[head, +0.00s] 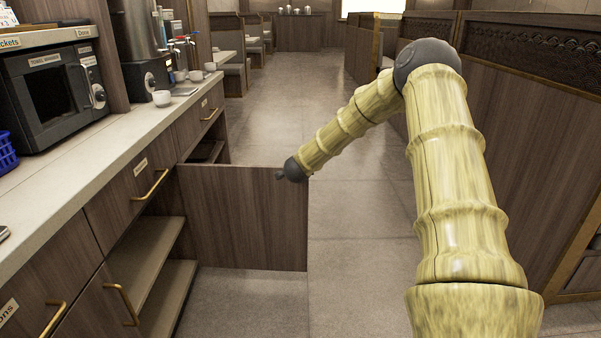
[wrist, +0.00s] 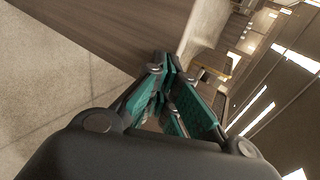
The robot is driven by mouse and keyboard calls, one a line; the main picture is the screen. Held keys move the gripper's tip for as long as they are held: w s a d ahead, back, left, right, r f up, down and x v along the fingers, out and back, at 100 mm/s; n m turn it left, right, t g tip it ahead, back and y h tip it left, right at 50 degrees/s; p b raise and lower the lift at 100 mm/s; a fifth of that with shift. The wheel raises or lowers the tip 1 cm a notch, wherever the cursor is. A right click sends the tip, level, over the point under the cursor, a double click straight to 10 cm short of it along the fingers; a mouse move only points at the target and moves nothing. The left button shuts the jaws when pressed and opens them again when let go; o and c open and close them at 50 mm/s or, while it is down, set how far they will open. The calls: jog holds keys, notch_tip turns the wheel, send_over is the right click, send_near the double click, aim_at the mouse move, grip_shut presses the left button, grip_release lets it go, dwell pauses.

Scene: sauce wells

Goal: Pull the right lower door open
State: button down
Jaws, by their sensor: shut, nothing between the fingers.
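The right lower door (head: 240,222) is a dark wood panel. It stands swung out from the counter, roughly square to its front, with open shelves (head: 150,262) showing beside it. My gripper (head: 279,176) is at the door's top edge near its free outer end; I cannot tell whether it touches. In the wrist view the teal-padded fingers (wrist: 166,66) are together and empty, with the wood panel (wrist: 120,32) just beyond them. The door's handle is hidden from view.
The closed left lower door has a brass handle (head: 122,305). A drawer with a brass handle (head: 150,186) is above the shelves. Tiled floor (head: 350,205) is clear; a wooden partition (head: 530,130) stands at right.

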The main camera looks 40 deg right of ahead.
jog(key=f+p+v, duration=0.1)
jog(key=p+v, duration=0.1)
jog(key=v, duration=1.1)
jog(key=shift+s+a+f, duration=0.3)
jog(key=shift+s+a, duration=0.2)
jog(key=shift+s, duration=0.05)
